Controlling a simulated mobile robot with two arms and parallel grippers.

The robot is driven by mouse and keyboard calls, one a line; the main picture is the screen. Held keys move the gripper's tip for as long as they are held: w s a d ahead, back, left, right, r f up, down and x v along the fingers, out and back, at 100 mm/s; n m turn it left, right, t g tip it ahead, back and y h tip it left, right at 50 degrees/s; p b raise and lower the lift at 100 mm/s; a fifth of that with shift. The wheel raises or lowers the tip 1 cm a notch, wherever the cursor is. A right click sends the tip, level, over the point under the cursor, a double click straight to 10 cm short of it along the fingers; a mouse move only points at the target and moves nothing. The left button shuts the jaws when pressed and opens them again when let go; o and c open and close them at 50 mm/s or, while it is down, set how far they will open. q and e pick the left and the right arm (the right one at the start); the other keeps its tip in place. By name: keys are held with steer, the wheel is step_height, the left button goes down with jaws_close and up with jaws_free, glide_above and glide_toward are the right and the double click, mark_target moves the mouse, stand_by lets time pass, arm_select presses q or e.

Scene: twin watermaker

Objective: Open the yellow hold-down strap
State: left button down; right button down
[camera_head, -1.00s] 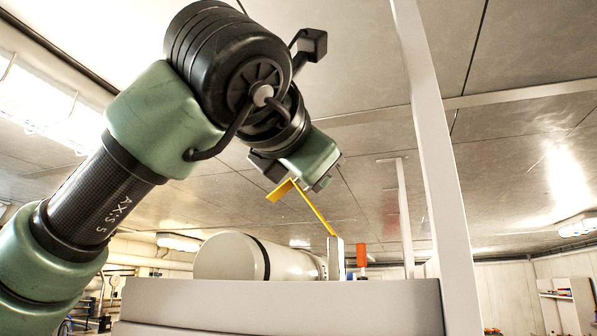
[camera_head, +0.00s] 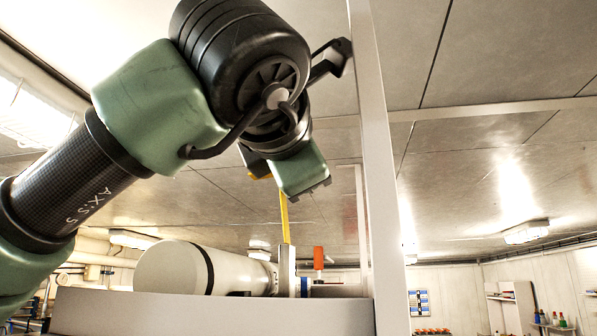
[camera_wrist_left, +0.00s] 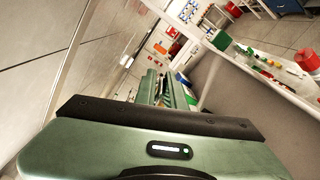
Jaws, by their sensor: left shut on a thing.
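The yellow hold-down strap (camera_head: 285,218) is a thin bar in the head view. It stands nearly upright from a pale bracket (camera_head: 287,266) at the end of a white cylinder (camera_head: 180,268). Its upper end goes behind my left gripper (camera_head: 300,176), which is shut on it at the top. The fingertips are mostly hidden by the green gripper body. In the left wrist view the green housing fills the lower part, and I cannot make out the strap there. My right gripper is not in view.
A pale upright post (camera_head: 382,180) stands close to the right of my left gripper. An orange cap (camera_head: 318,258) sits right of the bracket. A grey panel (camera_head: 200,315) runs below the cylinder. Shelves with bottles (camera_head: 555,318) are far right.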

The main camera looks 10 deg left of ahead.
arm_select(q)
steer(key=shift+w+d+f, duration=0.15)
steer(key=shift+f, duration=0.25)
steer(key=c, duration=1.6)
jaws_free()
steer(key=shift+o, duration=0.2)
steer(key=shift+r, duration=0.15)
steer(key=shift+r, duration=0.1)
